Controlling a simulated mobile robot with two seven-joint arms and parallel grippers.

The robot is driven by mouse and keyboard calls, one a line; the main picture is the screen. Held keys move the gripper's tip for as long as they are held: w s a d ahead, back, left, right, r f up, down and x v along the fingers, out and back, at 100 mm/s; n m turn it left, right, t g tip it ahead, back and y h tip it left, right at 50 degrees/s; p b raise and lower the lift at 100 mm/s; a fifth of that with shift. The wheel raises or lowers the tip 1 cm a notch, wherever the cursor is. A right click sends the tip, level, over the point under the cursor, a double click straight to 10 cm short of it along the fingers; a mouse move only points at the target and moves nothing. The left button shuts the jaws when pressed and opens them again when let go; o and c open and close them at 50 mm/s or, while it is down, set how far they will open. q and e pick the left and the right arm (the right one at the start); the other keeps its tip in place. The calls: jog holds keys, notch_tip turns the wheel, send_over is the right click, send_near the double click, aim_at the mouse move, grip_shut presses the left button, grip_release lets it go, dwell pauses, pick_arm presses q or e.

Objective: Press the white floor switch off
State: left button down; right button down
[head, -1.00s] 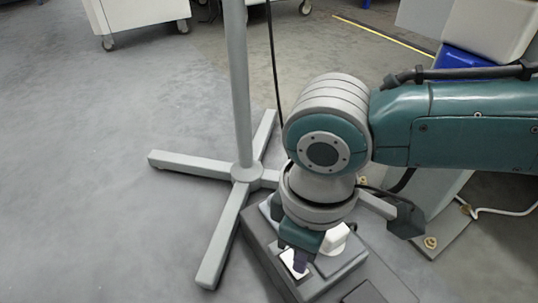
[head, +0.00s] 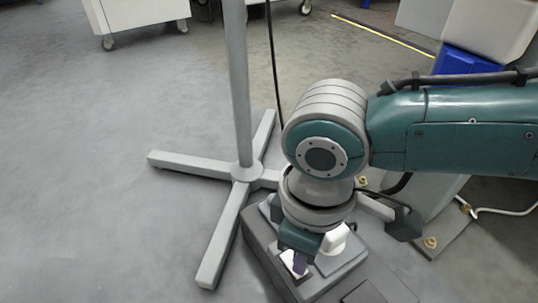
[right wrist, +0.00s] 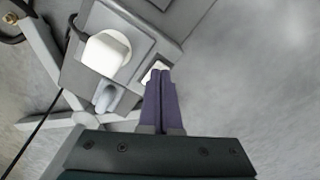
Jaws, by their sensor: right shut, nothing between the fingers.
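The white switch (head: 290,267) sits on a grey floor box (head: 262,245) at the bottom middle of the head view. My right gripper (head: 300,270) points down at it with its dark purple fingers shut and empty. The fingertips cover part of the switch. In the right wrist view the shut fingers (right wrist: 160,74) overlap the white switch (right wrist: 149,71). They look to be at or just above its face; I cannot tell if they touch. Which way the switch is tipped is hidden. My left gripper is not in view.
A white plug (head: 335,240) stands in the box beside the fingers, and a grey socket (right wrist: 108,97) is near it. A grey stand (head: 243,170) with spread legs stands left of the box. The floor further left is clear.

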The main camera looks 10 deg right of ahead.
jog(key=shift+f, duration=0.65)
notch_tip(320, 180, up, 2)
jog(key=shift+r+p, duration=0.1)
jog(key=shift+p, duration=1.1)
notch_tip(320, 180, up, 5)
jog(key=p, duration=0.5)
jog(key=shift+p, duration=0.4)
